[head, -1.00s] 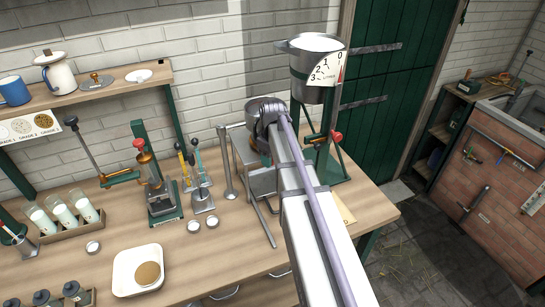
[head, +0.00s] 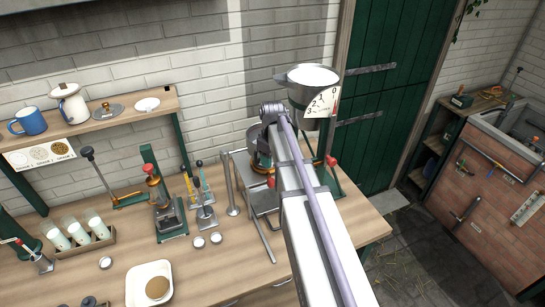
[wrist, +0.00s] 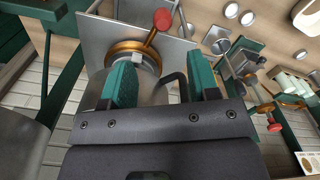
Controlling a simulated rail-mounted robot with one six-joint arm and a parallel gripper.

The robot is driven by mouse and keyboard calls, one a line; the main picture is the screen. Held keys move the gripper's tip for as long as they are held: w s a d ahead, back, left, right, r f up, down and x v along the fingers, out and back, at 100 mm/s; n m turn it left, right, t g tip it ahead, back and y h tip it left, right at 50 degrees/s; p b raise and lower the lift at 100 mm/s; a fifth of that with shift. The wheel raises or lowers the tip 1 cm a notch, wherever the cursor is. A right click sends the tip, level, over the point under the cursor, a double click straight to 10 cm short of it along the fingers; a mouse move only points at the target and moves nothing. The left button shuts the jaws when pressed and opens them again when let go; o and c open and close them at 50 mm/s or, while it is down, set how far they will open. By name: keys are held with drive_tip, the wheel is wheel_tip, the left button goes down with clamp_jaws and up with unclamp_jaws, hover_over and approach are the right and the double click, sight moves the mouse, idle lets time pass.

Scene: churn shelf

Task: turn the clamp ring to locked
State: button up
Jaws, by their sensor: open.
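A lever with a red knob (wrist: 161,19) sticks out from the ring, up and to the right in the picture. My gripper (wrist: 163,78) has two green-padded fingers spread apart with nothing held between them. The left finger overlaps the ring's lower edge in the picture; contact cannot be told. The red knob lies beyond the fingertips. In the head view, my arm hides the gripper and most of the ring's machine (head: 255,137).
A hanging milk tank (head: 313,95) with a litre scale stands close behind my arm. A hand press (head: 168,205), several upright tools and a white tray (head: 135,290) stand to the left. The bench front near the tray has some free room.

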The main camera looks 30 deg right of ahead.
drive_tip(key=shift+f, duration=0.1)
drive_tip(key=shift+d+f, duration=0.1)
drive_tip(key=shift+f, duration=0.05)
drive_tip(key=shift+c, duration=0.7)
drive_tip(key=d+f+y+b, duration=0.1)
drive_tip(key=s+d+f+m+t+y+b, duration=0.1)
drive_tip(key=b, duration=0.1)
drive_tip(key=s+d+f+y+b, duration=0.1)
drive_tip(key=d, duration=0.1)
drive_tip(key=shift+s+f+t, duration=0.2)
drive_tip(key=shift+t, duration=0.2)
drive_tip(key=c, duration=0.3)
drive_tip(key=d+t+y, duration=0.1)
drive_tip(key=s+d+m+y+b, duration=0.1)
drive_tip(key=s+d+t+b, duration=0.1)
drive_tip(key=d, duration=0.1)
drive_tip(key=shift+r+m+t+y, duration=0.2)
drive_tip(key=shift+m+t+y, duration=0.1)
drive_tip(key=shift+m+y, duration=0.1)
drive_tip(key=c, duration=0.3)
drive_tip(key=shift+r, duration=0.3)
drive_tip(key=shift+c, duration=0.7)
drive_tip(key=shift+w+a, duration=0.1)
drive_tip(key=shift+a, duration=0.05)
clamp_jaws()
drive_tip(key=b+x, duration=0.8)
drive_tip(key=x, duration=0.2)
